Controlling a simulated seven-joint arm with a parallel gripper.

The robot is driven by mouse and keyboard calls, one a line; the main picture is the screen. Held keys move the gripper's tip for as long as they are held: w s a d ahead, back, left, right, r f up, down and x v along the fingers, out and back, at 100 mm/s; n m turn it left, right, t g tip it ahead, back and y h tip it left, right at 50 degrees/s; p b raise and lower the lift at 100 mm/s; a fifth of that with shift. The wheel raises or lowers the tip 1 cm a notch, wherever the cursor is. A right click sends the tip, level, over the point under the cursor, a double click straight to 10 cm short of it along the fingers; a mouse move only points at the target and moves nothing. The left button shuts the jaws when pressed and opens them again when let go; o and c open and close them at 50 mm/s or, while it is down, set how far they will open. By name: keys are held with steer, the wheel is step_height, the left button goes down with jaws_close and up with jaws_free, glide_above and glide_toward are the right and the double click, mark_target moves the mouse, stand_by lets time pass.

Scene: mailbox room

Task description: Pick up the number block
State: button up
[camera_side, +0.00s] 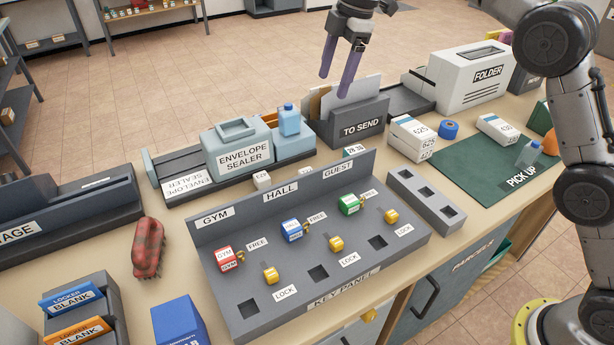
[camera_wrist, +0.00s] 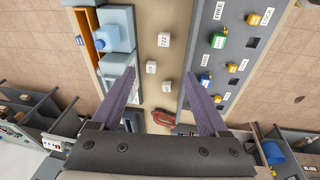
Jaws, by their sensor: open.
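Three small white number blocks lie in the strip between the envelope sealer and the key panel. In the wrist view they are a far one (camera_wrist: 163,40), a middle one (camera_wrist: 151,67) and a near one (camera_wrist: 167,86). My gripper (camera_side: 337,82) has purple fingers, open and empty, high above the bench. In the wrist view its fingertips (camera_wrist: 159,75) stand either side of the blocks.
The key panel (camera_side: 245,308) with its raised back stands in front of the blocks. The envelope sealer (camera_side: 240,150) and TO SEND box (camera_side: 352,130) stand behind. A green PICK UP mat (camera_side: 465,165) lies right.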

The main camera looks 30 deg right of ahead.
glide_toward(308, 168)
steer(key=a+f, duration=0.1)
steer(key=f+g, duration=0.1)
steer(key=shift+w+a+f+g, duration=0.15)
steer(key=shift+a+f+g, duration=0.15)
steer(key=shift+a+f, duration=0.2)
steer(key=shift+f, duration=1.35)
steer(key=shift+a+f, duration=0.15)
steer(key=shift+f, duration=1.4)
jaws_close()
